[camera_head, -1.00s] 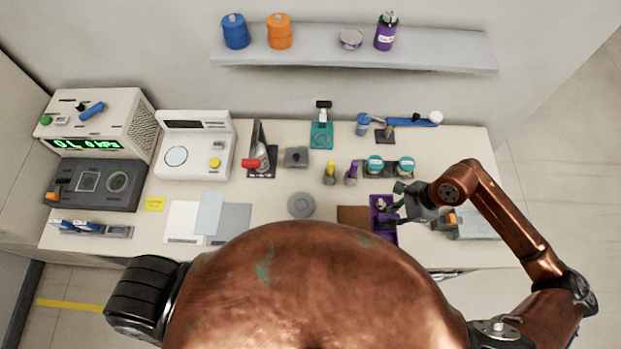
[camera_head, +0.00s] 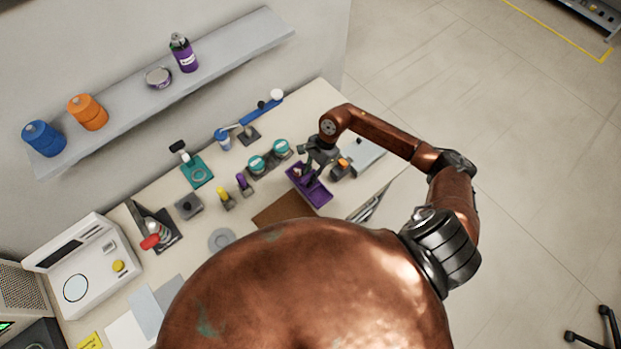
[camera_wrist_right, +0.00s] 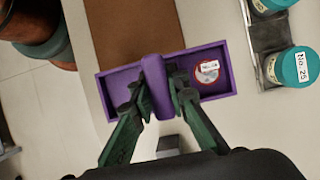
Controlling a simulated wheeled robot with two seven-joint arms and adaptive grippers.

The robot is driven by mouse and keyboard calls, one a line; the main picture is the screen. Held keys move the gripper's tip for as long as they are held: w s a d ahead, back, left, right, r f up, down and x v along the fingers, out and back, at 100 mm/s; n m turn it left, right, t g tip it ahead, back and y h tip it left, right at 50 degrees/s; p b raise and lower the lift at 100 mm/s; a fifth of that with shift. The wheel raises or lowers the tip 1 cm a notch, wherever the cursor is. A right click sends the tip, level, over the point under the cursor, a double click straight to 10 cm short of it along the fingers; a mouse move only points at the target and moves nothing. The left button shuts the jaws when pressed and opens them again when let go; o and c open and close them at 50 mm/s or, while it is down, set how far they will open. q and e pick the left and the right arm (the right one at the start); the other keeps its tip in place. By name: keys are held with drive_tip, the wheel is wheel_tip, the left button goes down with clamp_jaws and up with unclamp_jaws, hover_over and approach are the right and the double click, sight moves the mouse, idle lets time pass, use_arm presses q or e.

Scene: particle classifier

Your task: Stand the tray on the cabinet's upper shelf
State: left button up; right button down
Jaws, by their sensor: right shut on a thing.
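The purple tray (camera_head: 318,196) is at the right end of the bench, beside a brown mat. It has a raised middle handle (camera_wrist_right: 156,88) and a compartment on each side. My right gripper (camera_head: 313,165) is shut on this handle, with its green fingers on both sides of it in the right wrist view (camera_wrist_right: 157,92). A small round red-rimmed item (camera_wrist_right: 207,72) with a white label lies in the tray's right compartment. I cannot tell whether the tray touches the bench. No cabinet is recognisable in view. My left gripper is out of view.
Teal-lidded jars (camera_head: 257,164) in a holder stand close to the tray. The brown mat (camera_head: 284,211) adjoins it. A wall shelf (camera_head: 130,98) holds blue, orange and purple containers. Open floor (camera_head: 480,120) lies right of the bench, with a grey structure (camera_head: 597,12) far off.

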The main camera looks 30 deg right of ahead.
drive_tip(key=shift+w+d+f, duration=0.3)
drive_tip(key=shift+d+f, duration=0.05)
drive_tip(key=shift+f, duration=0.15)
drive_tip(key=shift+w+d+f, duration=0.25)
drive_tip(key=shift+d+f, duration=0.05)
drive_tip(key=shift+f, duration=0.2)
wheel_tip(320, 180, down, 3)
drive_tip(key=shift+r+p, duration=0.1)
drive_tip(key=shift+p, duration=0.6)
drive_tip(key=shift+f, duration=0.25)
drive_tip(key=shift+f+b, duration=0.1)
drive_tip(key=shift+b, duration=0.2)
drive_tip(key=c, duration=1.9)
unclamp_jaws()
